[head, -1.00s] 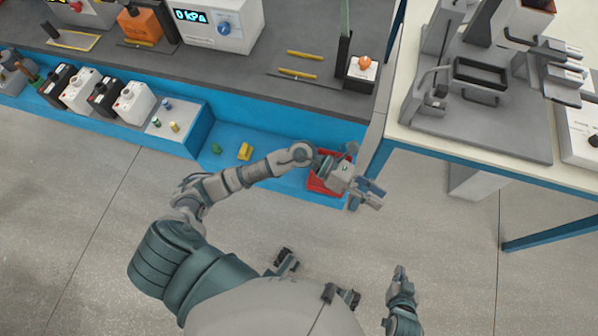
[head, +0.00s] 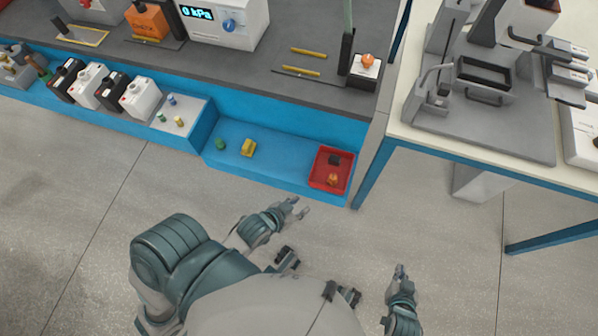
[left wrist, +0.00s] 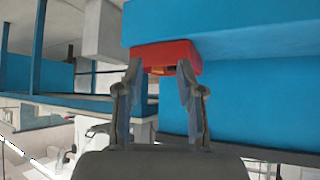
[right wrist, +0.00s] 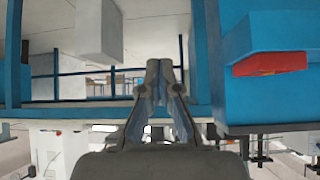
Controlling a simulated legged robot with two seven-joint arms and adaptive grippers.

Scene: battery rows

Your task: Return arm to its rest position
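My right gripper (head: 400,270) is low over the floor to the right. Its fingers meet at the tips and hold nothing in the right wrist view (right wrist: 159,70). A red tray (head: 318,180) sits at the right end of the blue shelf, clear of both grippers. A dark piece (head: 334,160) and an orange piece (head: 332,179) lie in it.
On the blue shelf (head: 285,160) lie a green piece (head: 220,144) and a yellow piece (head: 248,147). Several black and white boxes stand in a row at the left. A cream-topped table (head: 420,142) with equipment stands at the right. The floor between my arms and the shelf is clear.

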